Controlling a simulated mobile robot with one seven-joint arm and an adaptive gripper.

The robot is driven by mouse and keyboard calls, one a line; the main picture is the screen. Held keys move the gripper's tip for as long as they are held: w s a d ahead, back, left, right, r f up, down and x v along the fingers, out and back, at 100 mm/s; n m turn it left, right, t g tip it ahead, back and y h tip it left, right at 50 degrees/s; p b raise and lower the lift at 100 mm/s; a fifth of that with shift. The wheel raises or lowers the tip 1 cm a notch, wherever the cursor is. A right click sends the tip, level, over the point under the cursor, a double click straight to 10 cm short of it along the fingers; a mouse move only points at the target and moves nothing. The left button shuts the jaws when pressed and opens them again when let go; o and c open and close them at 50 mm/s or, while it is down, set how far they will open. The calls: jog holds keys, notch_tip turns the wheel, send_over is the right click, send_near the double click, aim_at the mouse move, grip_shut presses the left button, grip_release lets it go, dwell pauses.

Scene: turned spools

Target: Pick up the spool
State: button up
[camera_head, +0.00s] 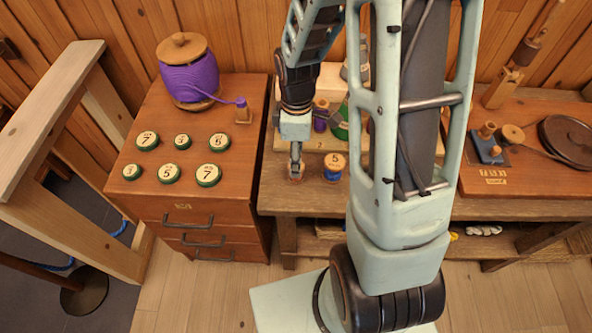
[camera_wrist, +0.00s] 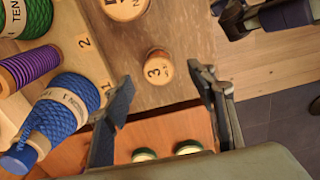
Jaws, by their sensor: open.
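A small wooden spool with a "3" on its round top (camera_wrist: 156,67) stands on the wooden bench, seen from above in the wrist view. My gripper (camera_wrist: 161,78) is open, with one finger on each side of this spool in the picture. I see a gap on both sides; height above it is hard to judge. In the head view my gripper (camera_head: 296,172) points down over the bench's front left part and mostly hides that spool. A larger spool marked "5" (camera_head: 335,161), with blue thread, stands close to its right; its top also shows in the wrist view (camera_wrist: 124,7).
A numbered rack holds blue (camera_wrist: 62,112), purple (camera_wrist: 32,68) and green (camera_wrist: 30,17) thread spools behind. Left is a drawer cabinet (camera_head: 230,95) with several numbered green discs and a big purple spool (camera_head: 189,78). My arm hides the bench's middle.

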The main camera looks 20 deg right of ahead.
aim_at(296, 181)
jog(key=shift+w+f, duration=0.1)
jog(key=shift+f, duration=2.6)
jog(key=shift+c, duration=0.6)
jog(key=c, duration=1)
